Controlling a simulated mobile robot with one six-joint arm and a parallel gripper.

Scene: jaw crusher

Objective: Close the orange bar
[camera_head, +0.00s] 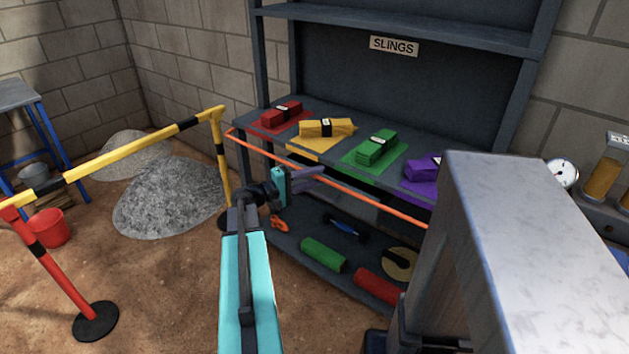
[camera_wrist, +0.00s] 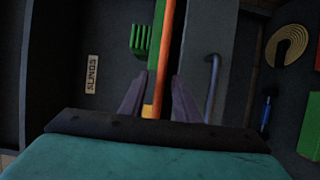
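In the wrist view the bar (camera_wrist: 165,55) runs between the two spread fingers of my gripper (camera_wrist: 158,90), with a gap on each side. The fingers are open and hold nothing. I cannot tell how far the bar is beyond the fingertips.
Red (camera_head: 282,114), yellow (camera_head: 326,127), green (camera_head: 377,147) and purple (camera_head: 423,167) slings lie on the shelf top. Lower shelf holds green and red rolls (camera_head: 324,254). A yellow-black barrier (camera_head: 130,148) and gravel heap (camera_head: 170,197) stand to the left.

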